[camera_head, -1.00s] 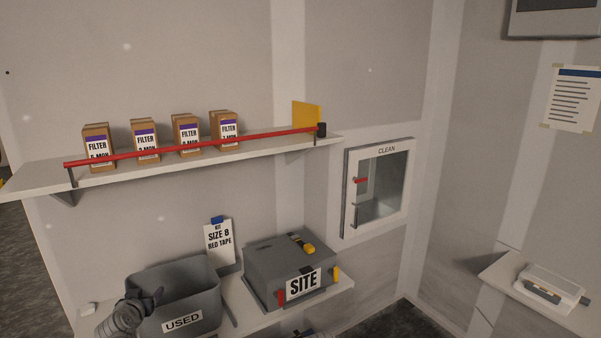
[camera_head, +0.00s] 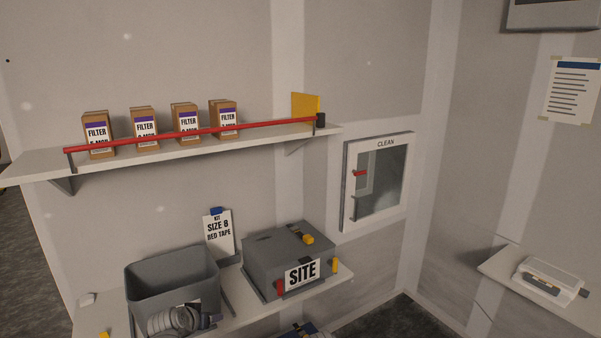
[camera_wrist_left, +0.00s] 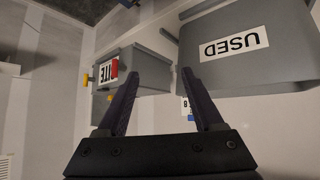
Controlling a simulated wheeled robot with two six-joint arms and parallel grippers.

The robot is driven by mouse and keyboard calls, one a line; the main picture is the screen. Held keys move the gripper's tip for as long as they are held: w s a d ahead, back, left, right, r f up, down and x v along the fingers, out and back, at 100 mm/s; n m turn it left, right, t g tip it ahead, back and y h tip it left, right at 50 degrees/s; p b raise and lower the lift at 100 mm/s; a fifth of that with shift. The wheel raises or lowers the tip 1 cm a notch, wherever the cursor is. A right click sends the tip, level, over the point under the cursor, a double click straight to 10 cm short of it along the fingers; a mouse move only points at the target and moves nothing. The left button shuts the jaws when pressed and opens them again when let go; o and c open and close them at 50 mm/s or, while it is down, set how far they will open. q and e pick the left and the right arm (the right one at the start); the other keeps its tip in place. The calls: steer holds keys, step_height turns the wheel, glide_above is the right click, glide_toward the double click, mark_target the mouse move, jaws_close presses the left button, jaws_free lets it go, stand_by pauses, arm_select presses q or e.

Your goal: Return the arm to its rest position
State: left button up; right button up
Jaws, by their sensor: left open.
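My left arm comes in at the bottom of the head view, in front of the grey USED bin (camera_head: 172,272). My left gripper (camera_head: 207,318) is a small dark shape at its end, by the bin's lower front. In the left wrist view, the two dark fingers of my left gripper (camera_wrist_left: 172,85) stand apart with nothing between them. The USED bin (camera_wrist_left: 285,45) and the grey SITE case (camera_wrist_left: 140,68) show beyond the fingers, upside down. My right gripper is in neither view.
The SITE case (camera_head: 287,248) and a kit card (camera_head: 219,238) stand on the lower shelf beside the bin. Several filter boxes (camera_head: 186,122) stand behind a red bar (camera_head: 200,134) on the upper shelf. A CLEAN cabinet (camera_head: 378,182) hangs right, its door shut.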

arm_select(q)
steer(key=s+d+f+m+g+b, duration=0.1)
steer(key=s+d+f+g+b, duration=0.15)
steer(key=s+d+f, duration=0.35)
steer(key=s+d+f+m+g+b, duration=0.1)
steer(key=s+d+f+g, duration=0.25)
steer(key=d, duration=0.45)
steer(key=s+d+f+g+y+b, duration=0.1)
steer(key=s+d+f+g+b, duration=0.1)
steer(key=s, duration=0.4)
steer(key=s+d+f+m+g+y+b, duration=0.1)
steer(key=s+d+f+g, duration=0.1)
steer(key=s, duration=0.4)
steer(key=shift+s+d+f+y+b, duration=0.25)
steer(key=shift+d+f+y+b, duration=0.1)
steer(key=shift+d+f, duration=0.5)
